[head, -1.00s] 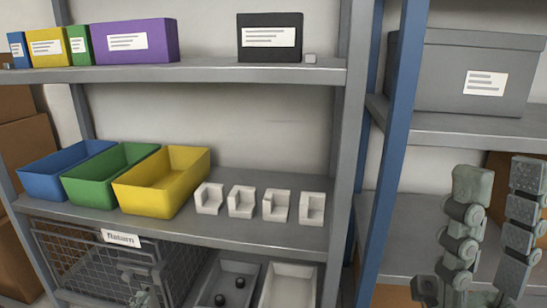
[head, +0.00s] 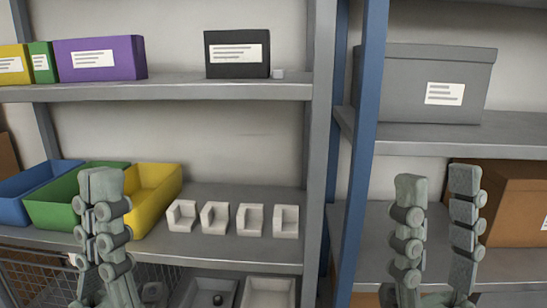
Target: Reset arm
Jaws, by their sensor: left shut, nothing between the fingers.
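My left gripper (head: 101,180) points upward in front of the left shelf unit, its fingers together and empty. It covers part of the green bin (head: 50,210) and the edge of the middle shelf. My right gripper (head: 437,182) points upward at the lower right, in front of the right shelf unit. Its two fingers stand well apart with nothing seen between them. Both arms run out of the bottom of the head view.
The middle shelf holds a blue bin (head: 22,200), a yellow bin (head: 155,190) and several white brackets (head: 215,217). A grey post (head: 322,150) and blue post (head: 362,180) stand between the grippers. A grey box (head: 400,85) and brown box (head: 510,210) are on the right.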

